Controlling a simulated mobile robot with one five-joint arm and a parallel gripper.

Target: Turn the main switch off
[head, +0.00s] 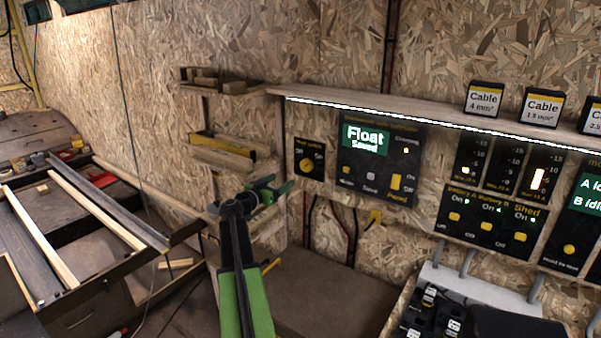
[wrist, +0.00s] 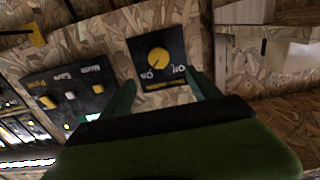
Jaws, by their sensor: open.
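The main switch (head: 308,160) is a yellow rotary knob on a black plate on the chipboard wall, left of the "Float" panel. It also shows in the wrist view (wrist: 158,58), upside down, with its Off and On labels. I cannot tell for certain which label the knob points to. My gripper (head: 276,188) is below and left of the switch in the head view. In the wrist view my green fingers (wrist: 163,92) are apart, with the plate beyond the gap between them. Nothing is between the fingers, and they do not appear to touch the knob.
The charger panel (head: 379,163) with its display is right of the switch. A panel of battery and shed switches (head: 492,222) is further right. Small shelves (head: 221,152) with wood pieces and a yellow level project from the wall at left. A lit shelf (head: 400,112) runs above.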

